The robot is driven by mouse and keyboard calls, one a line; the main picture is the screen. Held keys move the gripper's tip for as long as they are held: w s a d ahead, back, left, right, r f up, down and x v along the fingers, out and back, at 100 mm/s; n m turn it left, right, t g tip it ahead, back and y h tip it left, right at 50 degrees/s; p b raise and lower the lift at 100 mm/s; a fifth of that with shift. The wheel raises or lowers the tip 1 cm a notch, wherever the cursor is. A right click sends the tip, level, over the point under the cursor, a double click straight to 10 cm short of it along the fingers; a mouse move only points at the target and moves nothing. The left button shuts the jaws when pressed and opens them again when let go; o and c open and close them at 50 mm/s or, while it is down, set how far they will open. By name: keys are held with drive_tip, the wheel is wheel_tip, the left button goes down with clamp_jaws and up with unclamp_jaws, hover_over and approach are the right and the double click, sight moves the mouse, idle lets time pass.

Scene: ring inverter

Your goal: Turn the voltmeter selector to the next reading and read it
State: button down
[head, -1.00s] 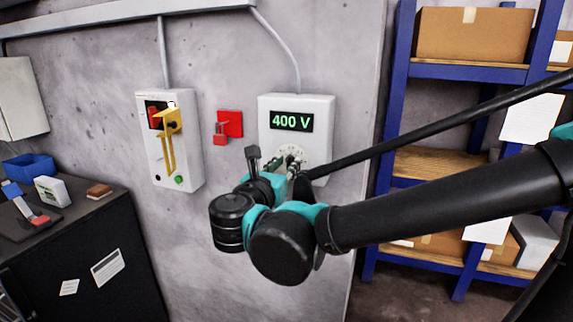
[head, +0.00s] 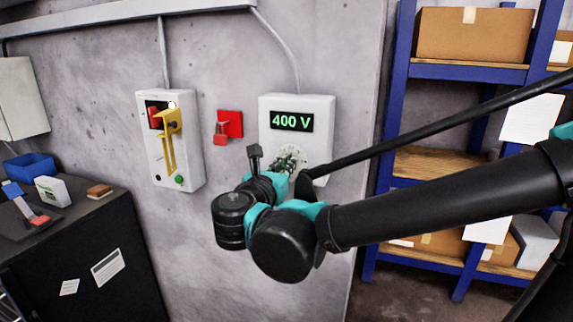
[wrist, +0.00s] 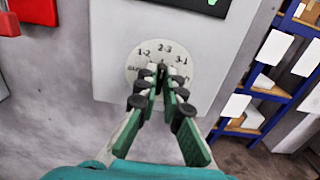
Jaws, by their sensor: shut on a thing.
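The voltmeter (head: 265,108) is a white box on the grey wall. Its black display (head: 292,121) reads 400 V in green. Below the display is the round selector dial, which in the wrist view (wrist: 133,60) shows the marks 1-2, 2-3 and 3-1, with a partly covered mark at left. My gripper (head: 290,163) is at the dial, and in the wrist view its fingertips (wrist: 161,74) meet at the dial's centre, shut on the selector knob. The fingers hide most of the knob, and I cannot tell which mark it points to.
Left of the voltmeter are a red padlock on a red plate (head: 230,124) and a white switch box (head: 150,165) with a yellow handle. A dark cabinet (head: 130,225) with small items stands at lower left. Blue shelving (head: 391,120) with boxes stands at right.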

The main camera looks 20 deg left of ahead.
drive_tip(key=shift+m, duration=0.3)
drive_tip(key=m, duration=0.7)
drive_tip(key=shift+d+m, duration=0.1)
drive_tip(key=shift+m, duration=0.6)
drive_tip(key=c, duration=1.7)
unclamp_jaws()
drive_tip(key=shift+w, duration=0.1)
drive_tip(key=shift+f, duration=0.1)
drive_tip(key=s, duration=0.8)
drive_tip(key=s+a, duration=0.1)
drive_tip(key=s, duration=0.3)
